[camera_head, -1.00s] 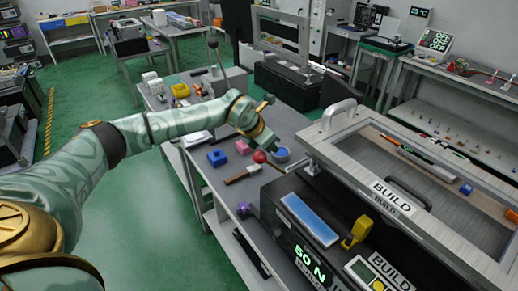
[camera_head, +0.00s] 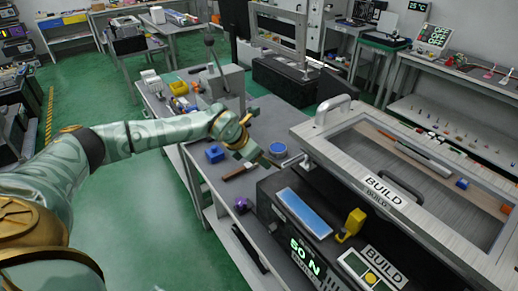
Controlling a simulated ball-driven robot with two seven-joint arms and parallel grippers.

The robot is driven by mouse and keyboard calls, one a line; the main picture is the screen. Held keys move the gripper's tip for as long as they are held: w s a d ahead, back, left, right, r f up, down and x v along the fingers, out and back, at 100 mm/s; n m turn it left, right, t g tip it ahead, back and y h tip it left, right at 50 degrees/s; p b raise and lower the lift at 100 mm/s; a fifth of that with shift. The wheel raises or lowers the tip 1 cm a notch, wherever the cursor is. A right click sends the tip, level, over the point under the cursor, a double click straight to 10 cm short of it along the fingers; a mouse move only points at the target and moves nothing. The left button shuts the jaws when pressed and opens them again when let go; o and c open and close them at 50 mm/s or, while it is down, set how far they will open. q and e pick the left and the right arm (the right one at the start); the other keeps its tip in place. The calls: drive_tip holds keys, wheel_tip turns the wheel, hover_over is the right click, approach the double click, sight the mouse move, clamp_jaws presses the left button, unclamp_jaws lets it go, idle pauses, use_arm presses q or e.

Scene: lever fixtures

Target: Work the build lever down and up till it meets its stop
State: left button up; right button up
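The build fixture fills the right side, with a pale frame carrying a BUILD label (camera_head: 384,191). A small yellow lever-like part (camera_head: 350,225) stands up from its dark front housing, close to a second BUILD label (camera_head: 384,263). I cannot tell for certain that this part is the build lever. My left gripper (camera_head: 254,141) hangs over the grey bench, left of the fixture and apart from the yellow part. I cannot tell whether its fingers are open or shut. My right gripper is not in view.
A blue block (camera_head: 214,154), a brown bar (camera_head: 238,172), a blue round piece (camera_head: 278,149) and a purple piece (camera_head: 242,205) lie on the bench. A grey box with a black-knobbed lever (camera_head: 210,38) stands behind. A grey handle (camera_head: 333,106) rises from the frame.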

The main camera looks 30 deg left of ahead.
use_arm(q)
drive_tip(key=shift+s+a, duration=0.2)
drive_tip(key=shift+a, duration=0.7)
drive_tip(key=shift+d, duration=0.1)
drive_tip(key=shift+d+r+p, duration=0.45)
drive_tip(key=shift+r+p, duration=0.2)
drive_tip(key=shift+r, duration=0.1)
drive_tip(key=p+v, duration=0.4)
drive_tip(key=shift+s+a+r, duration=0.15)
drive_tip(key=shift+s+r, duration=0.1)
drive_tip(key=shift+r, duration=0.1)
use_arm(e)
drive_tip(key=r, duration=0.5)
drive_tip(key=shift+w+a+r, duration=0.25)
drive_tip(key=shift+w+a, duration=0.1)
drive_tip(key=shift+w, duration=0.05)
